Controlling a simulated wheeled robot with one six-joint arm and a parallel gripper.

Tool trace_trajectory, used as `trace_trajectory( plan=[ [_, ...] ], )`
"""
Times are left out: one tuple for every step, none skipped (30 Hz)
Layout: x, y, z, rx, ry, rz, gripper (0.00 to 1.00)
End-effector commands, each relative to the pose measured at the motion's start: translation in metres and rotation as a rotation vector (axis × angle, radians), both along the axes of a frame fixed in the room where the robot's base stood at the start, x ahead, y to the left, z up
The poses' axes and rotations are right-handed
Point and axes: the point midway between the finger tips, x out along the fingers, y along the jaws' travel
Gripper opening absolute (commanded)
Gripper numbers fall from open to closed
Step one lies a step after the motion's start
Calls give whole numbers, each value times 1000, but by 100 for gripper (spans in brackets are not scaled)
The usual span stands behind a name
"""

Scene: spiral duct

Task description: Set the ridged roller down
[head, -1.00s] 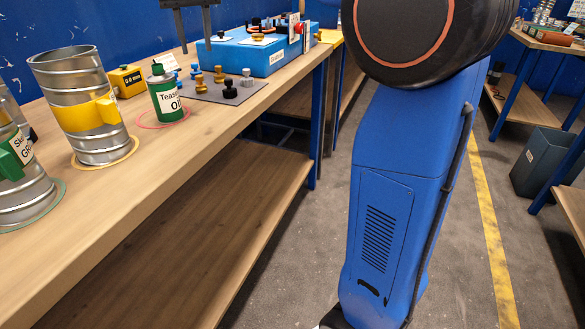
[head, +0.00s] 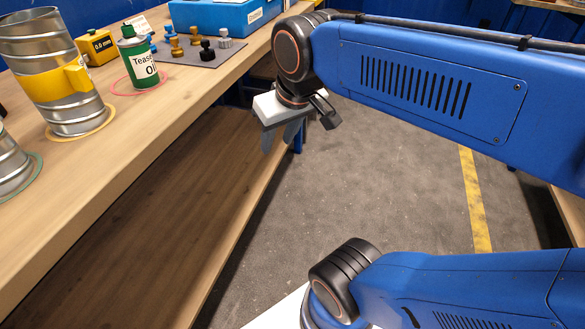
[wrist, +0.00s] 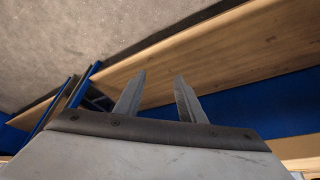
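My gripper (head: 280,143) is beyond the bench's front edge, over the gap beside it, with its fingers pointing down. In the wrist view my gripper (wrist: 160,78) has its two fingers apart with nothing between them. Several small knob-shaped pieces stand on a grey mat (head: 205,58) on the bench: gold ones (head: 177,48), a black one (head: 207,51), a light grey one (head: 225,38) and blue ones. I cannot tell which of them, if any, is the ridged roller.
On the bench (head: 140,120) are a green oil can (head: 138,62), a yellow box (head: 96,47), a duct with a yellow band (head: 55,75), another duct piece (head: 10,165) and a blue case (head: 215,14). A lower shelf (head: 150,220) lies below. The floor at right is clear.

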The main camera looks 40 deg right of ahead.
Motion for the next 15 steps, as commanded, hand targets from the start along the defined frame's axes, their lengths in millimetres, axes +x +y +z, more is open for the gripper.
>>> trace_trajectory(
  plan=[
    [-15, -1, -16, 1, -1, 1, 36],
    [-21, -2, -23, 1, -3, 4, 36],
    [-29, -2, -33, 0, -3, 8, 36],
    [-34, -3, -39, -1, -3, 9, 36],
    [-38, -3, -44, -1, -4, 10, 36],
    [-42, -3, -50, -1, -4, 12, 36],
    [-44, -3, -53, -1, -5, 13, 36],
    [-46, -3, -56, -2, -6, 14, 36],
    [-48, -4, -59, -2, -6, 14, 36],
    [-49, -4, -60, -1, -6, 15, 36],
    [-50, -4, -60, -1, -6, 15, 36],
    [-50, -4, -61, -1, -6, 16, 36],
    [-50, -4, -60, -1, -6, 16, 36],
    [-50, -4, -60, -1, -6, 16, 36],
    [-49, -4, -60, -1, -6, 16, 36]
  ],
)
